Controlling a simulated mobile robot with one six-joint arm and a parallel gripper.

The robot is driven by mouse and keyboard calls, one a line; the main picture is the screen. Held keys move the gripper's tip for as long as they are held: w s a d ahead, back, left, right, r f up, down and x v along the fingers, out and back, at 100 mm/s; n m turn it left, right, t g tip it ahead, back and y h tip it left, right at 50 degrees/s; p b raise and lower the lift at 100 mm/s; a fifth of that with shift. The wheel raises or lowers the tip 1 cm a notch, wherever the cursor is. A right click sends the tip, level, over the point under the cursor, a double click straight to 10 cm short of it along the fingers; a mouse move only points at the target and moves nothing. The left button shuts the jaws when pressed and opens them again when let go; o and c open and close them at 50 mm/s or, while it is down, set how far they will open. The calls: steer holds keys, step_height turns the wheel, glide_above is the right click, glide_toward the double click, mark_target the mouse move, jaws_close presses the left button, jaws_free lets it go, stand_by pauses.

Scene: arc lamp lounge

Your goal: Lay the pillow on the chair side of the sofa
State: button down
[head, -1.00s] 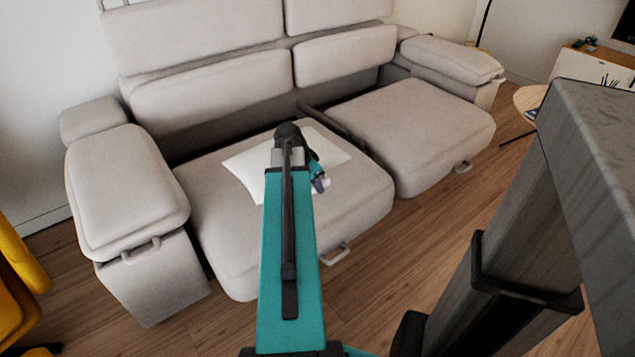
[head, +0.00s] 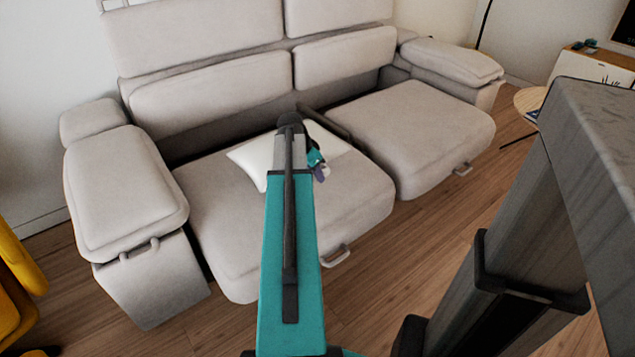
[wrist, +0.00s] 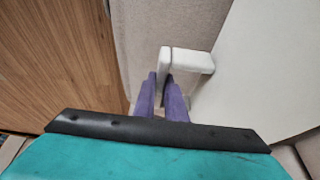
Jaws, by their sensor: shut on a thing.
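The white pillow (head: 254,158) is over the left seat of the beige sofa (head: 230,225). My arm covers its middle in the head view, and I cannot tell whether it rests on the seat or hangs just above it. In the wrist view the pillow (wrist: 275,55) fills the right side, close beside the pale fingertips. My gripper (head: 320,172) is at the pillow's front right part, with purple fingers. The fingers (wrist: 170,78) are closed on the pillow, though the grip itself is partly hidden.
A yellow chair (head: 18,285) stands at the far left, beside the sofa's left armrest (head: 125,190). The right seat (head: 415,130) is empty. A dark divider runs between the seats. Wooden floor (head: 430,240) is clear in front. A small round table (head: 529,99) stands at the right.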

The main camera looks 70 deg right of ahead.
mark_target(316, 181)
steer(key=shift+f+b, duration=0.55)
steer(key=shift+f, duration=1.3)
steer(key=c, duration=1.8)
jaws_free()
steer(key=p+v, duration=0.2)
steer(key=v, duration=1)
steer(key=shift+d, duration=0.1)
